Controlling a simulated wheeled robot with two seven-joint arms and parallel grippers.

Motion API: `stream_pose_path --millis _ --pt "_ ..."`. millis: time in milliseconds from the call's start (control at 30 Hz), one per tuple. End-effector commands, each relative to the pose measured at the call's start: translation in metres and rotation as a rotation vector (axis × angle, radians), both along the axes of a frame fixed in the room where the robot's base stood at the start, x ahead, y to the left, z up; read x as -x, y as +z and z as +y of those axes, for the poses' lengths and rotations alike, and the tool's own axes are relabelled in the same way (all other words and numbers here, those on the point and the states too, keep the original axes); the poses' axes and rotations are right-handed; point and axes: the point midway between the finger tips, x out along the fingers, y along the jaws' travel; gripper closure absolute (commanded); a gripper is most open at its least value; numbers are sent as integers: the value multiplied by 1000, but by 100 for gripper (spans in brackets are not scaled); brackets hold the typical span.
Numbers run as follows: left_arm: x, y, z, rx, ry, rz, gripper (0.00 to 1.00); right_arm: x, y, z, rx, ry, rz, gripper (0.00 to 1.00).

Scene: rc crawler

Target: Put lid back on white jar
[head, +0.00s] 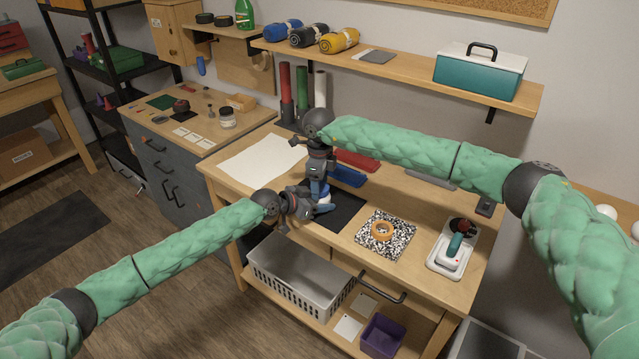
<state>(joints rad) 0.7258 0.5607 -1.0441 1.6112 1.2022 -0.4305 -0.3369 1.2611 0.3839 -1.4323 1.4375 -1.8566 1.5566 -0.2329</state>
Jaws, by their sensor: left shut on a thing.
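A small white jar (323,197) stands on the black mat on the workbench, mostly hidden by my grippers. My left gripper (326,205) comes in from the left, low over the mat, and is shut on the jar's side. My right gripper (319,190) points straight down just above the jar. Its fingertips are too small and covered to show whether they are open or shut. I cannot make out the lid separately; the jar's top is hidden under the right gripper.
The black mat (345,216) lies beside a white sheet (262,160), blue and red trays (347,176) and a speckled mat with an orange tape roll (382,230). A grey basket (290,285) sits below.

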Motion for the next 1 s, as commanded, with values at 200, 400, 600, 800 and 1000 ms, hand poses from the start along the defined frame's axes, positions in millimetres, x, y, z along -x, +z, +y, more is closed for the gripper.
stream_pose_path --millis 200,400,600,800,1000 --pt "0 -1 0 -1 1 1 100 2 5 2 -2 4 2 28" --pt "0 -1 0 0 0 1 100 1 27 2 -3 4 1 28" --pt "0 -1 0 0 0 1 100 1 44 2 -2 3 2 28" --pt "0 -1 0 0 0 1 100 1 45 2 -1 3 2 28" --pt "0 -1 0 0 0 1 100 -2 52 1 -1 2 -8 31"
